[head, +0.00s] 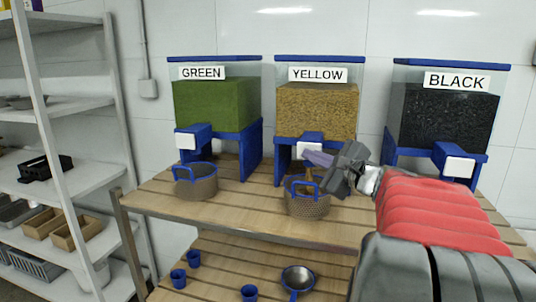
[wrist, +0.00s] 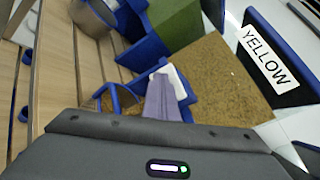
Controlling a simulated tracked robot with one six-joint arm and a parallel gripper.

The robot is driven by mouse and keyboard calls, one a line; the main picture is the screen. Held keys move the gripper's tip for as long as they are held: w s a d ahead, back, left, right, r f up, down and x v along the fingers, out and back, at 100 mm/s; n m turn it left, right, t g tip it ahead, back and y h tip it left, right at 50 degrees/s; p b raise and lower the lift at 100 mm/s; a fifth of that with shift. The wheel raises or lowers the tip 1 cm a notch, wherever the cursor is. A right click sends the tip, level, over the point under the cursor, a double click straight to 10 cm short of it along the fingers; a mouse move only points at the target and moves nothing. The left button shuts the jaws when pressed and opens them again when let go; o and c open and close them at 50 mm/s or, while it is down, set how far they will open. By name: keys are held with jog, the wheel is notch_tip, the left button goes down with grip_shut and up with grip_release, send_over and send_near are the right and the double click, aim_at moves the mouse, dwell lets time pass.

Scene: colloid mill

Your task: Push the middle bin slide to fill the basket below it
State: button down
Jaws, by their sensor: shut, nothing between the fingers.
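The middle bin (head: 316,108), labelled YELLOW, holds yellow-brown grains; it also shows in the wrist view (wrist: 225,75). Its slide, a white-faced blue block (head: 310,138), sticks out at the bottom front, partly hidden by my gripper. In the wrist view the white face (wrist: 179,82) is just beyond my fingers. My gripper (head: 312,157) is shut and empty, its purple-grey fingers at the slide; I cannot tell whether they touch it. The woven basket (head: 308,208) with blue handles stands below. Yellow-brown material shows between slide and basket; its fill level is unclear.
The GREEN bin (head: 214,104) stands left with a basket (head: 197,186) before it. The BLACK bin (head: 446,118) stands right. Blue cups (head: 249,293) and a pan (head: 297,280) are on the lower shelf. The wooden shelf (head: 243,205) is clear between the two baskets.

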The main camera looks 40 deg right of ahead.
dwell(0.4)
jog(key=shift+s+a, duration=0.85)
jog(key=shift+a, duration=0.2)
jog(key=shift+a, duration=0.1)
jog(key=s+a, duration=0.3)
jog(key=shift+a, duration=0.35)
dwell(0.6)
